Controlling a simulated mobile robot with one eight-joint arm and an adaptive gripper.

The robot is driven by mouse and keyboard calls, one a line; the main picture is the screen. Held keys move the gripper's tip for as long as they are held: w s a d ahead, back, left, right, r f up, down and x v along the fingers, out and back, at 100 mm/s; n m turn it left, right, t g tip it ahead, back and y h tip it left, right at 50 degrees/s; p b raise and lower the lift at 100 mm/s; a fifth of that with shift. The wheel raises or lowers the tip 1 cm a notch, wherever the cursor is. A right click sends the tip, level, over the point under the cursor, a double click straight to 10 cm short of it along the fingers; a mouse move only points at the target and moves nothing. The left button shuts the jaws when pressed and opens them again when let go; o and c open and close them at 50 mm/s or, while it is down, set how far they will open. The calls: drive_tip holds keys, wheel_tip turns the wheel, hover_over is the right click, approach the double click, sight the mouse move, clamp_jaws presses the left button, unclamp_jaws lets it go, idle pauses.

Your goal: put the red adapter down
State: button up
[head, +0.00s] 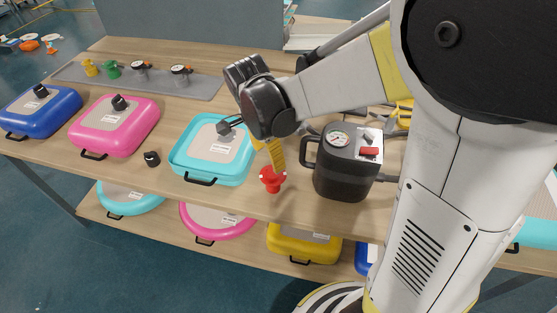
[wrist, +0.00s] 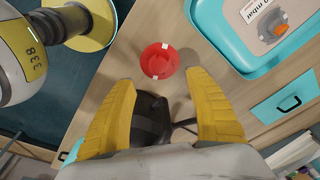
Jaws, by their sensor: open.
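The red adapter (head: 271,180) is on the wooden table near its front edge, between the teal case and the black pump. It also shows in the wrist view as a round red piece (wrist: 159,61) with small white marks on its rim. My gripper (wrist: 161,77) is open, its two yellow fingers spread wide apart. In the wrist view the adapter lies just beyond the fingertips, and neither finger touches it. In the head view a yellow finger of my gripper (head: 276,155) is just above the adapter, and the wrist hides the other finger.
The teal case (head: 177,163) stands left of the adapter and the black pump (head: 340,180) with a gauge stands right. Pink (head: 84,136) and blue (head: 28,124) cases are farther left. A grey mat (head: 203,90) holds several fittings. A small black cap (head: 152,159) lies near the edge.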

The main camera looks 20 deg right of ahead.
drive_tip(key=s+d+r+n+t+y, duration=0.1)
drive_tip(key=s+r+n+t, duration=0.5)
drive_tip(key=s+r+n, duration=0.4)
drive_tip(key=s+n, duration=0.2)
drive_tip(key=n, duration=0.3)
drive_tip(key=shift+s+d+t+y, duration=0.15)
drive_tip(key=shift+t+y, duration=0.15)
drive_tip(key=shift+y, duration=0.1)
